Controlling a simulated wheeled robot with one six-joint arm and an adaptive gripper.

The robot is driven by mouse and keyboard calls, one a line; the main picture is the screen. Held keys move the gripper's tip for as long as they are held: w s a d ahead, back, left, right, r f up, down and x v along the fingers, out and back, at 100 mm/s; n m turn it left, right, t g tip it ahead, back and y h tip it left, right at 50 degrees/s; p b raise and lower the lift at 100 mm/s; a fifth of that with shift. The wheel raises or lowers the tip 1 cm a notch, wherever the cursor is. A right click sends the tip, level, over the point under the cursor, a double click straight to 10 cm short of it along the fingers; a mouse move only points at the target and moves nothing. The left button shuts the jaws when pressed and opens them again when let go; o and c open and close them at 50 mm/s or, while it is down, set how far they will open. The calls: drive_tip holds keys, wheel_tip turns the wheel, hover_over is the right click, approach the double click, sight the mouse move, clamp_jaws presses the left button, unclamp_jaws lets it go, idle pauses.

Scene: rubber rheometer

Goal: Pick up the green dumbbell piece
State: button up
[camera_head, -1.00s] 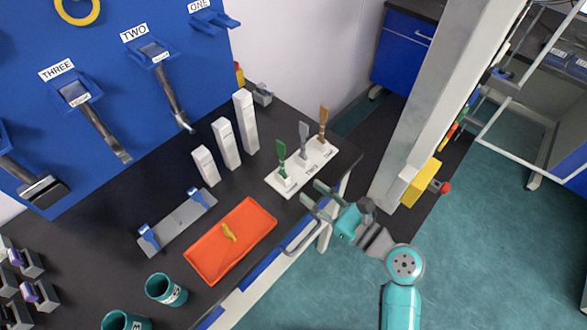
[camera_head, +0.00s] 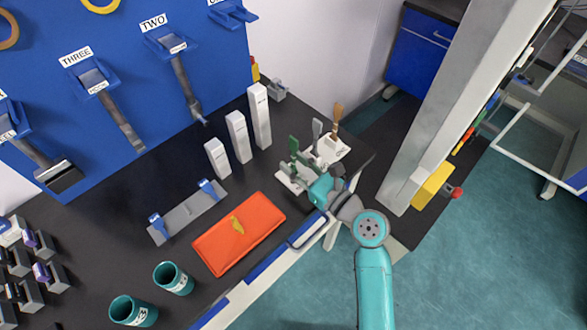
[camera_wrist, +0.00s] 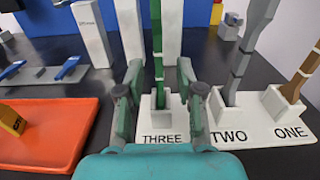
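The green dumbbell piece (camera_wrist: 157,45) stands upright in the slot labelled THREE of a white holder (camera_wrist: 250,135). My gripper (camera_wrist: 158,88) is open, with one finger on each side of the piece and a visible gap to both. In the head view the green piece (camera_head: 293,146) stands at the left end of the holder (camera_head: 331,148), and my gripper (camera_head: 298,174) is low in front of it, partly hiding the holder. The grey piece (camera_wrist: 241,60) stands in slot TWO and the brown piece (camera_wrist: 300,78) in slot ONE, right of my gripper.
Several white blocks (camera_head: 237,137) stand behind and left of the holder. An orange tray (camera_head: 205,252) with a yellow piece (camera_head: 237,224) lies to the left. A grey pillar (camera_head: 455,110) with a yellow box (camera_head: 432,186) rises to the right.

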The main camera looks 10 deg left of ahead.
sight(294, 139)
drive_tip(key=shift+w+a, duration=0.2)
drive_tip(key=shift+a, duration=0.1)
clamp_jaws()
wheel_tip(294, 139, up, 10)
drive_tip(key=shift+f, duration=0.1)
drive_tip(key=shift+d, duration=0.1)
idle(0.4)
